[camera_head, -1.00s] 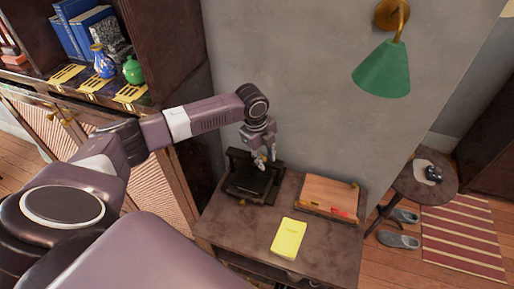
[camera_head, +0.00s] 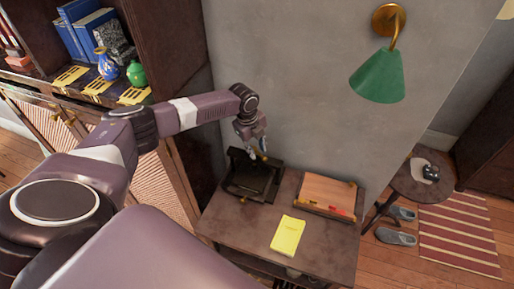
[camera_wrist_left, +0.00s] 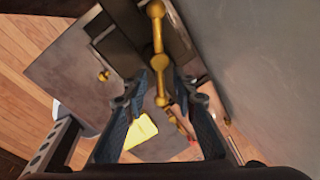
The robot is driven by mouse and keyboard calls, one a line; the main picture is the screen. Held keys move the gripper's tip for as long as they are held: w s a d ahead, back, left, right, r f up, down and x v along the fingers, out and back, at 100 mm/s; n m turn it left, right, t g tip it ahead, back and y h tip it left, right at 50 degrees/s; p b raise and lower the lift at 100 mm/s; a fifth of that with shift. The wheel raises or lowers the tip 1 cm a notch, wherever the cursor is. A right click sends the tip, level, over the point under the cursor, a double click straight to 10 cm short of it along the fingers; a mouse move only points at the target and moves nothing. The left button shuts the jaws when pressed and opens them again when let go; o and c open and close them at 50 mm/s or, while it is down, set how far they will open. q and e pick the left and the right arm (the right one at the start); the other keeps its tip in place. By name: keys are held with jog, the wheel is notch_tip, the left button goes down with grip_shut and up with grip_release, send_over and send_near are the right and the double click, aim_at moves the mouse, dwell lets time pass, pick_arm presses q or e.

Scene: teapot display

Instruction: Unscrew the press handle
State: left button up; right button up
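The black press (camera_head: 250,185) stands at the back left of the small dark table (camera_head: 315,250). Its brass press handle (camera_wrist_left: 158,62) shows in the left wrist view as a bar with a round hub and ball ends. My left gripper (camera_head: 257,150) is above the press, coming in from the left. In the wrist view its two fingers (camera_wrist_left: 162,88) are apart, with the lower end of the handle in the gap between them. I cannot tell whether either finger touches it. The arm and fingers partly hide the press top. My right gripper is not in view.
A yellow booklet (camera_head: 288,235) lies at the table's front. A wooden board (camera_head: 328,190) with red and orange items lies to its right. The grey wall (camera_head: 300,80) is close behind the press. A green lamp (camera_head: 379,76) hangs at the upper right.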

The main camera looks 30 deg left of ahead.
pick_arm(q)
grip_shut()
jog(key=shift+d+n, duration=0.1)
jog(key=shift+n, duration=0.2)
